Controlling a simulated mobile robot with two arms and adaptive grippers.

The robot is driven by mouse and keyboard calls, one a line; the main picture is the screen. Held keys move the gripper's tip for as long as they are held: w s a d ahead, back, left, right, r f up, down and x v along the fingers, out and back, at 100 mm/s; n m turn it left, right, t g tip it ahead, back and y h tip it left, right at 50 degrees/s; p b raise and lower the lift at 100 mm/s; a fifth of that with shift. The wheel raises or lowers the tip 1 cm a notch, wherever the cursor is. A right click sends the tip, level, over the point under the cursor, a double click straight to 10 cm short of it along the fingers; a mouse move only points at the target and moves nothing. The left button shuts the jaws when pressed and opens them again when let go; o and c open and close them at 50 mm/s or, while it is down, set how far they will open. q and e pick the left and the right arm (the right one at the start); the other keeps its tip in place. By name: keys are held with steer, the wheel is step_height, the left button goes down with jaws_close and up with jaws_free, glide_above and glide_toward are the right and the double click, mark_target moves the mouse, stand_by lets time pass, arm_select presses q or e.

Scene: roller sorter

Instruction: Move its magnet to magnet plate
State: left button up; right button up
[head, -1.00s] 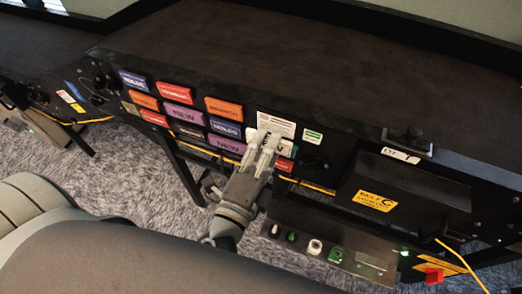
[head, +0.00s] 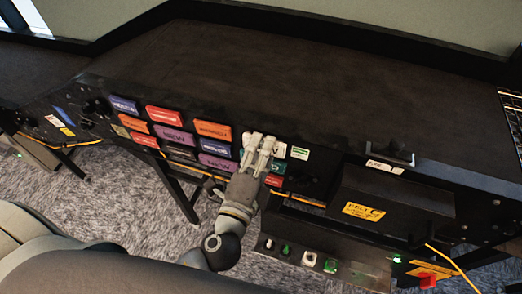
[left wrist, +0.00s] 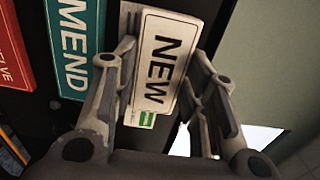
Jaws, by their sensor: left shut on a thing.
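The magnet's face shows clearly between the fingers. The gripper hides much of the panel behind it in the head view, and I cannot tell whether the magnet touches the panel. My right gripper is not in view.
Several coloured magnets, such as an orange one (head: 213,130) and a purple one (head: 174,140), sit in rows left of the gripper. A teal magnet (left wrist: 76,45) is beside the held one. A black box (head: 395,205) juts out at right. The dark top (head: 300,75) is clear.

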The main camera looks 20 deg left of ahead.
arm_select(q)
steer(key=shift+w, duration=0.15)
steer(key=o, duration=1.4)
steer(key=s, duration=1.2)
steer(key=s+a+f+n+g+b, duration=0.1)
steer(key=a+f+g, duration=0.15)
steer(key=f, duration=0.95)
steer(key=s+a+f+n+g+y+b, duration=0.1)
steer(key=f+g, duration=0.2)
steer(key=f, duration=1)
steer(key=s+a+f+n+g, duration=0.1)
steer(key=a+f+g, duration=0.15)
steer(key=f, duration=0.95)
steer(key=s+a+f+n+g+b, duration=0.1)
steer(key=s+a+f+n+g, duration=0.1)
steer(key=s+f, duration=0.4)
steer(key=s+a+f+n+g+b, duration=0.1)
steer(key=s+f+n+g, duration=0.3)
steer(key=f, duration=0.7)
steer(key=s+a+f+n+g+b, duration=0.1)
steer(key=s+a+f+n+g, duration=0.2)
steer(key=s+f+n, duration=0.4)
steer(key=shift+s+f, duration=0.4)
steer(key=shift+s, duration=0.2)
steer(key=shift+s+f, duration=0.4)
steer(key=shift+s, duration=0.2)
